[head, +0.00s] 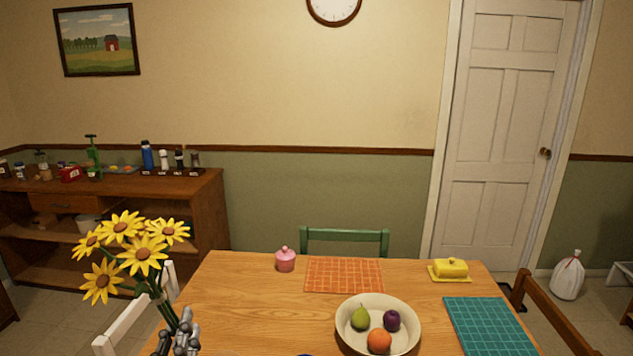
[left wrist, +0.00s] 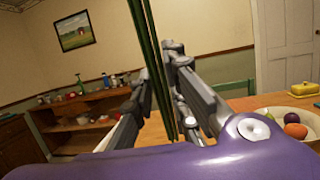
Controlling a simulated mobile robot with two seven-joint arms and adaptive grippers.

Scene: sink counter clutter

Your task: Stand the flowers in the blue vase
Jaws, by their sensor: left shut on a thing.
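The yellow flowers (head: 143,253) show at the lower left of the head view, heads up, with green stems leaning a little. My left gripper (head: 178,340) is shut around the stems and holds them up by the table's left edge. In the left wrist view the green stems (left wrist: 157,60) run between the two fingers of the left gripper (left wrist: 160,85); the flower heads are out of that frame. Only a dark blue sliver (head: 305,354) shows at the bottom edge of the head view; I cannot tell whether it is the blue vase. My right gripper is not in view.
The wooden table (head: 225,300) holds a fruit bowl (head: 345,332), an orange placemat (head: 344,275), a teal placemat (head: 488,325), a pink jar (head: 285,262) and a yellow butter dish (head: 450,269). Chairs surround it. The table's left part looks clear.

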